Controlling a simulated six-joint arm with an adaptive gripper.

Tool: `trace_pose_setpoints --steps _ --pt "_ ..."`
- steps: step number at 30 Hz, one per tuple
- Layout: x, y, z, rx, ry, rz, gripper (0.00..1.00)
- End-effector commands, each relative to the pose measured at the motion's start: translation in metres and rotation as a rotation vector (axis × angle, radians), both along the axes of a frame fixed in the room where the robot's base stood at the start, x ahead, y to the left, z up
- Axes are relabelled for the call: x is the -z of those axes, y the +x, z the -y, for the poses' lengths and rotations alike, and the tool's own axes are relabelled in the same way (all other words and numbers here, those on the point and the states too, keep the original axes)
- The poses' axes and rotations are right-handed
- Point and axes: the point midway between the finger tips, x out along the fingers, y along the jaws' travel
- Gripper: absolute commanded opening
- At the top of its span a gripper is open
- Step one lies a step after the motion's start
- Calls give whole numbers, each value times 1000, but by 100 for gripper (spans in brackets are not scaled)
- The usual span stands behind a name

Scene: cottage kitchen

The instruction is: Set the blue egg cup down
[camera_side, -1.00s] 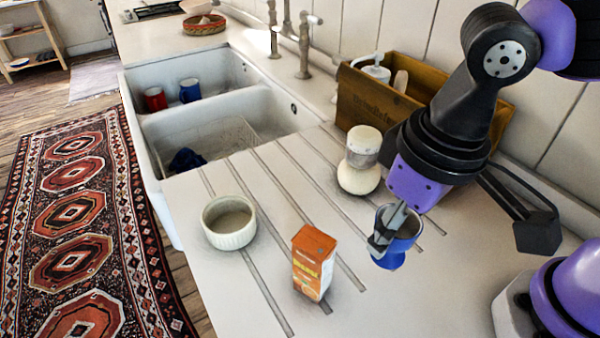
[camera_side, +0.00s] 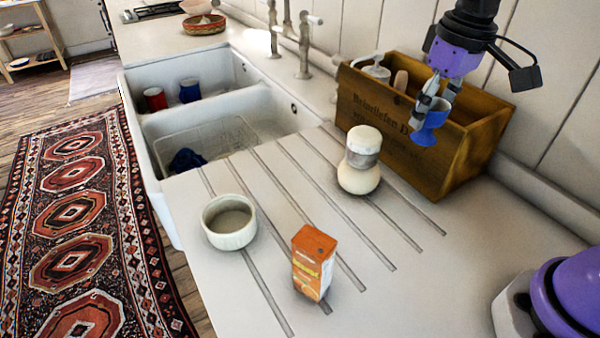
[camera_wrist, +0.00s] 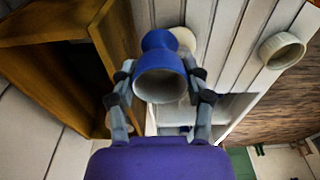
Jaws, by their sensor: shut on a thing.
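The blue egg cup (camera_side: 430,121) is up in the air, in front of the wooden crate in the side view. My gripper (camera_side: 436,100) is shut on it, with fingers on the cup's bowl. In the wrist view the egg cup (camera_wrist: 163,68) sits between the two fingers of my gripper (camera_wrist: 161,86), its pale inside facing the camera and its blue foot pointing away. The inside of the cup looks empty.
A wooden crate (camera_side: 384,140) stands by the wall. A white-and-grey shaker-like jar (camera_side: 359,176), an orange carton (camera_side: 313,262) and a white ramekin (camera_side: 229,222) stand on the grooved counter (camera_side: 420,290). A double sink (camera_side: 215,110) lies at the left.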

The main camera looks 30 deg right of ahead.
Motion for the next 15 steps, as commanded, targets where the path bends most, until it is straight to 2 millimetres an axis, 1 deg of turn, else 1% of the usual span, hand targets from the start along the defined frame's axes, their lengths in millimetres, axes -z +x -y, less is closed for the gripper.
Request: trace_pose_setpoints --steps 2,4,5,8,9,12,15 --pt "1 -2 -10 -12 1 0 14" --pt "4 -5 -26 -29 3 -3 14" --pt "6 -8 -35 -37 3 -5 14" --pt "13 -22 -71 -71 4 -7 14" --pt "16 -30 -86 -86 5 -9 14" --pt "24 -52 -120 -120 5 -10 14" --pt "31 -76 -146 -148 2 -8 14"
